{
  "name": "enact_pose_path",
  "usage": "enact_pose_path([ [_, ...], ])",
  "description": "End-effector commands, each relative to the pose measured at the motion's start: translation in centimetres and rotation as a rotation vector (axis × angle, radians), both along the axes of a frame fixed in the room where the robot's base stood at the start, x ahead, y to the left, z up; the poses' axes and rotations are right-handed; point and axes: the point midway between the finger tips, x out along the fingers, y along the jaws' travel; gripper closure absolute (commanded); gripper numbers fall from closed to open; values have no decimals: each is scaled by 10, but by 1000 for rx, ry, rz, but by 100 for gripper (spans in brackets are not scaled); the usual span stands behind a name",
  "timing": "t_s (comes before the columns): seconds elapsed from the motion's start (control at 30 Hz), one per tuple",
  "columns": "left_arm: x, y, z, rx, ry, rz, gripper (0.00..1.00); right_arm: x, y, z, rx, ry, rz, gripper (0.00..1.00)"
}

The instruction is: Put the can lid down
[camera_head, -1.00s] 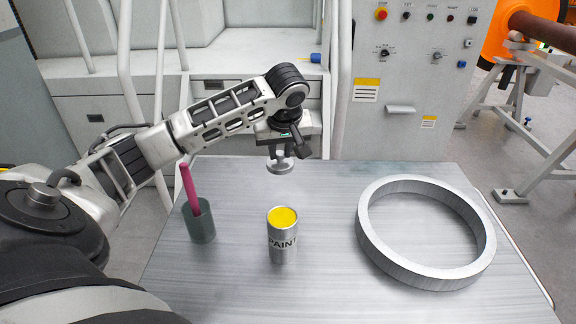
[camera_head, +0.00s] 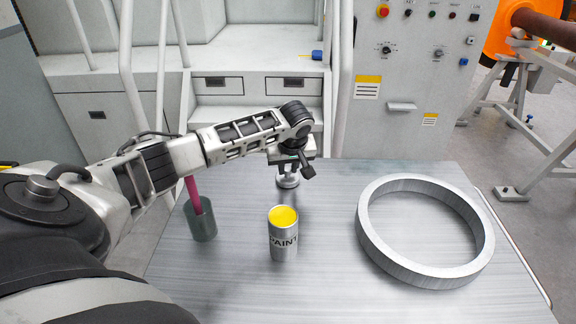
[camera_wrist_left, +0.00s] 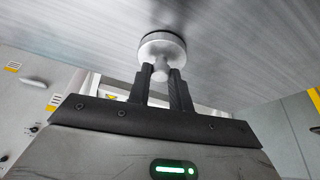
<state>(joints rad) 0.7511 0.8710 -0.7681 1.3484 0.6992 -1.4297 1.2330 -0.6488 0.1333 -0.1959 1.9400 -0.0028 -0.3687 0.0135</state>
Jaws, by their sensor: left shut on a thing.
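The grey metal can lid (camera_head: 288,182) is a small disc with a knob, low at the table (camera_head: 330,205) behind the paint can. My left gripper (camera_head: 290,168) is shut on the lid's knob from above. In the left wrist view, the left gripper (camera_wrist_left: 160,76) has both fingers around the knob of the lid (camera_wrist_left: 161,45). A dark shadow lies close against the lid's edge; I cannot tell for sure whether it touches the table. The open paint can (camera_head: 283,240), showing yellow paint, stands upright in front of the lid. My right gripper is not in view.
A grey-green cup (camera_head: 200,222) with a pink stick (camera_head: 193,192) stands left of the can. A large metal ring (camera_head: 372,236) lies on the right. The table between can and ring is clear. A control panel (camera_head: 410,70) stands behind.

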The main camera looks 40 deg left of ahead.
Motion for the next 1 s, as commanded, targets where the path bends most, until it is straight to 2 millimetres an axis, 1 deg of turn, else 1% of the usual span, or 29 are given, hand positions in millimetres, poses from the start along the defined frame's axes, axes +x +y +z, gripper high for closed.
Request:
enact_pose_path([
  [0.07,0,0,-2,-1,1,0,99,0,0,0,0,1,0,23],
  [0.1,0,0,-3,-1,1,0,77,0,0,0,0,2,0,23],
  [0.17,0,0,-3,0,0,0,60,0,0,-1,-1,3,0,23],
  [0.2,0,0,-3,0,0,0,58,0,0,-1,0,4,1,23],
  [0.43,0,0,-2,0,0,0,58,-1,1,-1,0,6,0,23],
  [0.57,-1,-1,4,-1,-1,0,58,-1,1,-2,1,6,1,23],
  [0.67,-4,-5,17,0,-2,-1,58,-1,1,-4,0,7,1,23],
  [0.9,-15,-22,66,0,-5,-2,58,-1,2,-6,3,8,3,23],
  [1.0,-20,-28,84,-1,-4,-2,58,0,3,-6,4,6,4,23],
])
